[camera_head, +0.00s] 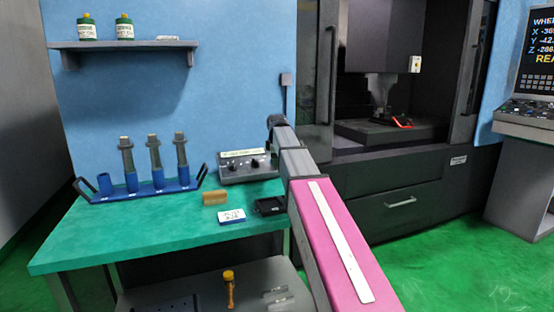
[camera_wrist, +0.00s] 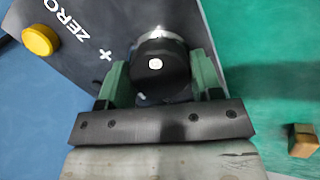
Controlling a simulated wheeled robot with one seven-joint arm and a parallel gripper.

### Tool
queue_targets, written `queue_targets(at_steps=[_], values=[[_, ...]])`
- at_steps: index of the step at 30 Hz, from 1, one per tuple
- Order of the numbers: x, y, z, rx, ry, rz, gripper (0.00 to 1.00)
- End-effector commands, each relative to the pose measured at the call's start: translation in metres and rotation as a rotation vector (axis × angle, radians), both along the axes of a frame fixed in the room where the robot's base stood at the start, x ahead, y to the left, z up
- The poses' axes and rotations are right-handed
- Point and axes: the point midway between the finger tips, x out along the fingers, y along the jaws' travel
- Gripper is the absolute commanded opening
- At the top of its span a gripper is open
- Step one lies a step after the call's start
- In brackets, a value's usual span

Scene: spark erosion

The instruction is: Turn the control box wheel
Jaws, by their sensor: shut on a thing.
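The control box (camera_head: 243,167) is a grey box with a pale label strip and dark knobs, at the back of the green table. In the wrist view its dark panel (camera_wrist: 85,62) fills the upper left, with "ZERO", a plus sign and a yellow button (camera_wrist: 40,40). The black round wheel (camera_wrist: 158,52) with a white dot sits between the green fingers of my gripper (camera_wrist: 160,78). My gripper is shut on the wheel, one finger on each side. In the head view my arm hides my gripper and the wheel.
On the table (camera_head: 150,230) stand a blue rack (camera_head: 140,190) with several upright holders, a tan block (camera_head: 215,198), a white-and-blue label card (camera_head: 232,216) and a black tray (camera_head: 270,206). A shelf (camera_head: 125,45) hangs above. The dark machine (camera_head: 395,200) stands right of my arm.

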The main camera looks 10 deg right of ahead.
Motion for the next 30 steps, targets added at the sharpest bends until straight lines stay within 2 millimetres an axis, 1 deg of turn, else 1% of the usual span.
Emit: queue_targets(at_steps=[1,5,11,17,30], values=[[0.0002,-0.0006,-0.0032,0.000,0.005,-0.005,0.36],[0.0001,-0.0008,-0.0039,0.008,0.009,-0.026,0.36],[0.0003,-0.0010,-0.0045,0.043,0.018,-0.115,0.36],[0.0002,-0.0012,-0.0051,0.104,0.031,-0.268,0.36],[-0.0005,-0.0017,-0.0064,0.257,0.064,-0.657,0.36]])
